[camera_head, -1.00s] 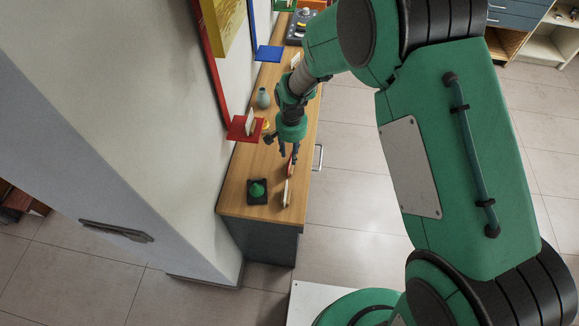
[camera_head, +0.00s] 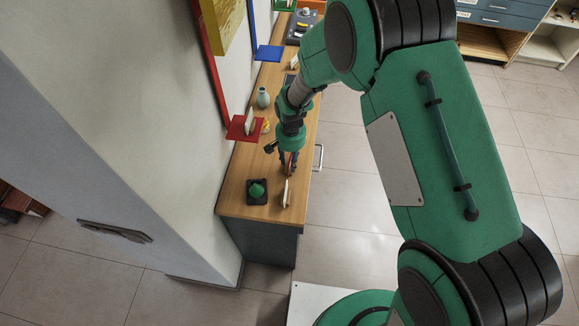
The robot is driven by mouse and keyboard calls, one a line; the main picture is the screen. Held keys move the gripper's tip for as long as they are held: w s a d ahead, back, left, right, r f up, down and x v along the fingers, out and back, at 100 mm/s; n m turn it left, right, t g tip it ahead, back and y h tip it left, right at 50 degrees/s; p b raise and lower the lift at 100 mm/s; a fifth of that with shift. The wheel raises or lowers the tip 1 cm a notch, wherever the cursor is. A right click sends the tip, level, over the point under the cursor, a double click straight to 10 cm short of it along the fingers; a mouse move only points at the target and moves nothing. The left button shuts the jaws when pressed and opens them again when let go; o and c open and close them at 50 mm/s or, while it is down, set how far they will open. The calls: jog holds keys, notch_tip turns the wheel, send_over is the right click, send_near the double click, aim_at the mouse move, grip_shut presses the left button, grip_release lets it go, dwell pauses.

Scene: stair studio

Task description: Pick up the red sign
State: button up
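The red sign (camera_head: 289,161) shows as a small, thin red shape on the wooden counter, near its right edge. My gripper (camera_head: 288,166) points down at it, with its fingers around or right beside the red shape. The fingers hide much of the sign. The view is too small to tell whether the fingers are open or touch it.
A pale upright sign (camera_head: 286,192) stands just in front of my gripper. A green object on a black base (camera_head: 257,191) is to its left. A vase (camera_head: 262,97) stands farther back. A red wall shelf (camera_head: 238,132) juts out at left.

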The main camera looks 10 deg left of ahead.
aim_at(291, 156)
jog(key=shift+c, duration=0.3)
grip_shut()
jog(key=shift+r, duration=0.1)
jog(key=shift+r, duration=0.5)
jog(key=shift+s+d+r+p, duration=0.1)
jog(key=shift+s+r+p, duration=0.1)
jog(key=shift+r, duration=0.45)
jog(key=shift+s+d+r+p, duration=0.1)
jog(key=shift+s+r+p, duration=0.1)
jog(key=shift+r, duration=0.4)
jog(key=s+d, duration=0.3)
jog(key=s, duration=0.3)
jog(key=s+d+r+p, duration=0.1)
jog(key=s+d, duration=0.2)
jog(key=s, duration=0.4)
jog(key=shift+s+d+r, duration=0.15)
jog(key=shift+s+d, duration=0.1)
jog(key=shift+d, duration=0.15)
